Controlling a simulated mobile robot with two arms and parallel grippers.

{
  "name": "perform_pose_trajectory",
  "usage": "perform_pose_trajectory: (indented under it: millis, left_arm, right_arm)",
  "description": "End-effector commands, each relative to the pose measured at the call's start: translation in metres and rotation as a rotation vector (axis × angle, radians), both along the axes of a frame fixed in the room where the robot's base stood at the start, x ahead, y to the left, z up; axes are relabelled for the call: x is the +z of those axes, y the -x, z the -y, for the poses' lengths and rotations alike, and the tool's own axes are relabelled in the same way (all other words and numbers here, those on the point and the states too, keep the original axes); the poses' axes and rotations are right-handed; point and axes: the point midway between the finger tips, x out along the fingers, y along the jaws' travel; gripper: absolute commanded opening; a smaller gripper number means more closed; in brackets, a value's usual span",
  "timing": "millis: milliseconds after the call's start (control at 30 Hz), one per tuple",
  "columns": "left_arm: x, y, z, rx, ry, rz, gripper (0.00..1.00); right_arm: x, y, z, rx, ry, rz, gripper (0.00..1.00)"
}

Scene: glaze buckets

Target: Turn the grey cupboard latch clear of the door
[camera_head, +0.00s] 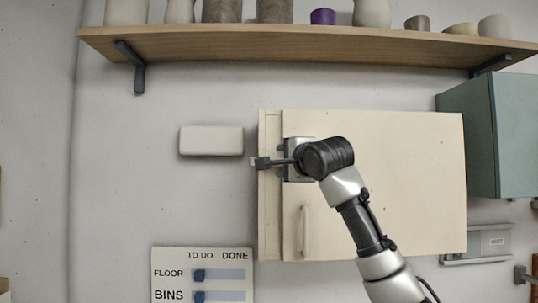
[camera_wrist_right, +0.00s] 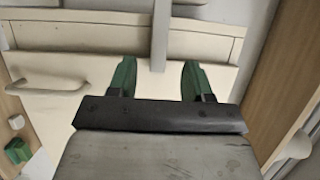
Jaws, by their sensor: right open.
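The grey latch (camera_head: 261,163) lies about level across the left frame strip of the cream cupboard and over the edge of its door (camera_head: 400,180). It also shows in the right wrist view as a grey bar (camera_wrist_right: 160,35). My right gripper (camera_head: 281,162) is in front of the latch at the door's left edge. In the wrist view its green fingers (camera_wrist_right: 157,75) are open, one on each side of the bar, with gaps visible. The latch's pivot end is hidden behind my gripper. My left gripper is not in view.
A door handle (camera_head: 304,231) stands upright below the latch. A wooden shelf (camera_head: 300,43) with pots runs above. A pale box (camera_head: 211,141) is on the wall at left, a TO DO/DONE board (camera_head: 202,254) below, and a teal cabinet (camera_head: 515,135) at right.

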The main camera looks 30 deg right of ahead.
Motion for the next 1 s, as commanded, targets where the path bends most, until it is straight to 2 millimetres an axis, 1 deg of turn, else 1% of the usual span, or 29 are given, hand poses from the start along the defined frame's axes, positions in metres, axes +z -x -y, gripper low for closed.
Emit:
perform_pose_trajectory:
  millis: [33,200,300,400,500,767,867,1000]
  left_arm:
    - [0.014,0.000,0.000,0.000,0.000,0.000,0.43]
    - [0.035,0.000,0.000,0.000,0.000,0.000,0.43]
    - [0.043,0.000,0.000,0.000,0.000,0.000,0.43]
    - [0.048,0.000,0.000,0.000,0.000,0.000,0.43]
    - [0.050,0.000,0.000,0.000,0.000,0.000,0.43]
    - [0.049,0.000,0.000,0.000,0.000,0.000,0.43]
    - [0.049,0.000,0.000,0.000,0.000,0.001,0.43]
    - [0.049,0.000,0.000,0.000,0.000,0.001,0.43]
  right_arm:
    - [0.006,-0.011,0.002,-0.001,-0.001,-0.006,0.50]
    - [0.006,-0.042,0.007,0.000,0.000,-0.003,0.50]
    - [0.005,-0.055,0.009,0.000,0.000,-0.003,0.50]
    - [0.003,-0.064,0.010,0.000,0.000,-0.002,0.50]
    - [0.001,-0.069,0.011,0.000,0.001,-0.001,0.50]
    - [0.000,-0.070,0.011,0.001,0.001,0.001,0.50]
    - [0.000,-0.070,0.011,0.001,0.001,0.001,0.36]
    - [0.000,-0.069,0.011,0.000,0.002,0.001,0.15]
